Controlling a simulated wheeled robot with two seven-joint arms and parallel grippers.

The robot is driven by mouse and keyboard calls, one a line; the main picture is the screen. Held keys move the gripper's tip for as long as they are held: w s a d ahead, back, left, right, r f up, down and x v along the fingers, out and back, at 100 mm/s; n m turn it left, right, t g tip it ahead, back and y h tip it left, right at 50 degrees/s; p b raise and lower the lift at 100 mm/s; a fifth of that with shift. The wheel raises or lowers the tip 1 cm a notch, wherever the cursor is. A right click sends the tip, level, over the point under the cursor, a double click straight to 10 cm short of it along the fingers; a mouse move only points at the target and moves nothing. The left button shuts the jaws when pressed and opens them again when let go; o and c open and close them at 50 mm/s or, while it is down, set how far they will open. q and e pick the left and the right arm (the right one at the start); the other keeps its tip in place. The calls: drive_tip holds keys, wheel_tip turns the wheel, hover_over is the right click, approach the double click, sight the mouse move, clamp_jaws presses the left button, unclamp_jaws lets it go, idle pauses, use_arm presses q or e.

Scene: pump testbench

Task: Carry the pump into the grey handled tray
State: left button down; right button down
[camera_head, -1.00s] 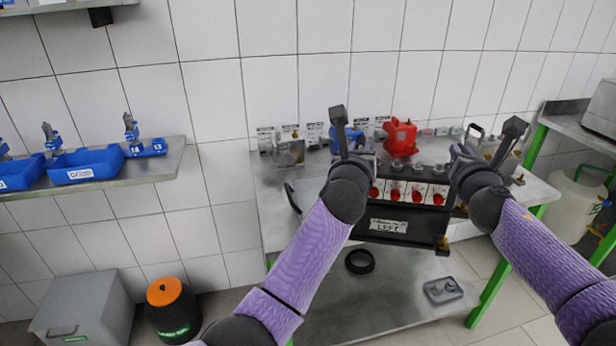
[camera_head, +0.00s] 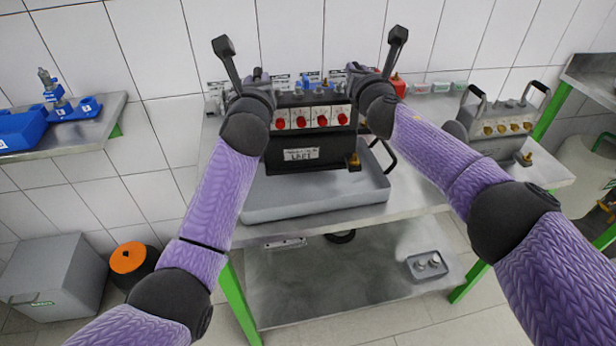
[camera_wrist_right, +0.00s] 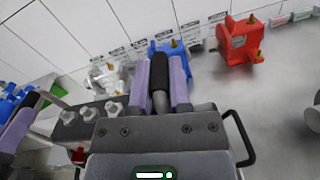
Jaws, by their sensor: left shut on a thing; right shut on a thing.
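The pump (camera_head: 312,150) is a dark box with a row of red knobs and a white label on its front. My left gripper (camera_head: 258,82) is shut on its left handle, and my right gripper (camera_head: 357,76) on its right handle. In the right wrist view my right gripper (camera_wrist_right: 160,85) has its purple fingers around a black handle above the pump's dark top (camera_wrist_right: 125,132). The pump looks level. The grey tray (camera_head: 320,209) lies on the bench below and around it in the picture, with a black handle at its right end. Whether the pump touches the tray floor is unclear.
A similar grey box with brass knobs (camera_head: 492,132) stands on the bench to the right. A red pump (camera_wrist_right: 240,42) and a blue pump (camera_wrist_right: 168,48) stand at the back. A small tray (camera_head: 427,266) is on the lower shelf.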

drive_tip(key=shift+d, duration=0.2)
